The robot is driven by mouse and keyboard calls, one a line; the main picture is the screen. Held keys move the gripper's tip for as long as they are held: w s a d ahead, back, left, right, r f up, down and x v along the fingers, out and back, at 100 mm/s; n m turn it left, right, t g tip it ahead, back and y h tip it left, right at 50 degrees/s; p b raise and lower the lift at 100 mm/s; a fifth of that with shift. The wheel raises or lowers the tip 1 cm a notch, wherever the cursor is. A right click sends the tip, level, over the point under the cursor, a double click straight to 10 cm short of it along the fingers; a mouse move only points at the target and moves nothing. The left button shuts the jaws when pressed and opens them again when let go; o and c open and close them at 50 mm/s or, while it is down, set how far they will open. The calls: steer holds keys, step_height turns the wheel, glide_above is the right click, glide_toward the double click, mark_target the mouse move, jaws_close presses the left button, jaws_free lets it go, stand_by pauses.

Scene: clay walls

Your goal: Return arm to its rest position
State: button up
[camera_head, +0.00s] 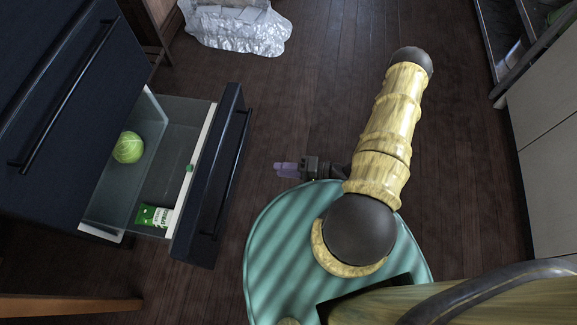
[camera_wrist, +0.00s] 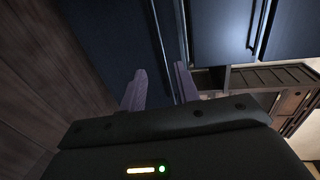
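My gripper (camera_head: 283,170) has purple fingers and sits beside my folded arm, above my teal base, pointing left. In the wrist view my gripper (camera_wrist: 160,68) shows its two fingers apart with nothing between them. The arm's wooden-looking links rise up and to the right from the base. The gripper is to the right of the open drawer (camera_head: 205,185) and apart from it.
The dark blue drawer stands pulled out on the left, holding a green cabbage (camera_head: 128,147) and a green packet (camera_head: 153,216). A crumpled silver bag (camera_head: 235,28) lies at the top. Pale cabinets (camera_head: 545,150) line the right. Dark wooden floor (camera_head: 300,75) is clear between.

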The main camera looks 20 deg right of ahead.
steer(key=shift+s+d+r, duration=0.1)
steer(key=shift+s+d, duration=0.2)
steer(key=shift+d, duration=0.2)
